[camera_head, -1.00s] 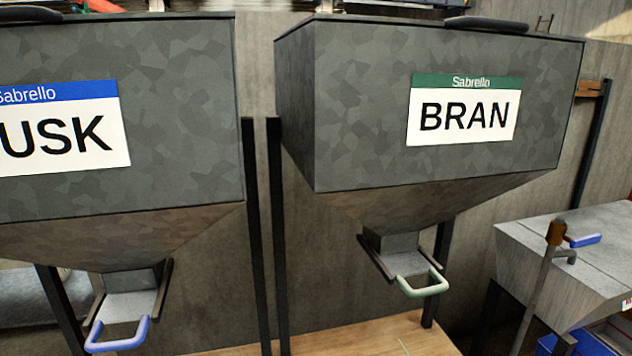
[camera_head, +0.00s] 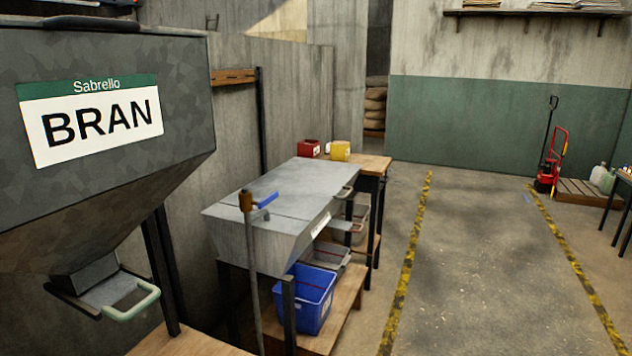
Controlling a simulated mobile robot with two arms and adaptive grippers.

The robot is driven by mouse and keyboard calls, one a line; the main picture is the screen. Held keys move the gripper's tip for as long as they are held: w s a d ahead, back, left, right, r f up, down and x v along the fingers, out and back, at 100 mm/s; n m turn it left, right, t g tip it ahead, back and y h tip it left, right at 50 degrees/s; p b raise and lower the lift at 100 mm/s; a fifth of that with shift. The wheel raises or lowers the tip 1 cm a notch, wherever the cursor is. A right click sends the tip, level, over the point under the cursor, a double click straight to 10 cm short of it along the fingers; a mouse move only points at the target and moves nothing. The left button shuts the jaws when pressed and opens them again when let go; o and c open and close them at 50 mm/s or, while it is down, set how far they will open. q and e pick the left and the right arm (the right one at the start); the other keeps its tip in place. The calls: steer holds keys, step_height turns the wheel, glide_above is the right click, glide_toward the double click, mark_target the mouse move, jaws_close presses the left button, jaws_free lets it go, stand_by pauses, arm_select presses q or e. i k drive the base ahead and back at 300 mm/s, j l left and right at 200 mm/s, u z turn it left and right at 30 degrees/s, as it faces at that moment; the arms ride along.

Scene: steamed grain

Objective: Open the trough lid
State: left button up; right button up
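A grey metal trough (camera_head: 265,245) stands on dark legs right of the bran hopper in the head view. Its flat grey lid (camera_head: 295,185) lies closed on top, with a seam across it. A handle (camera_head: 345,192) shows at the lid's right edge. A tap with a blue lever (camera_head: 262,202) on an upright pipe stands in front of the trough and covers part of its near side. Neither of my grippers is in view.
The bran hopper (camera_head: 100,130) with a pale green handle (camera_head: 132,304) fills the left. A blue bin (camera_head: 306,298) sits on a wooden shelf below the trough. A wooden table (camera_head: 368,165) stands behind it. Open floor (camera_head: 465,270) lies to the right between yellow-black stripes.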

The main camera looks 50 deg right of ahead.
mark_target(305, 187)
steer(key=z, duration=1.5)
steer(key=i+l, duration=0.1)
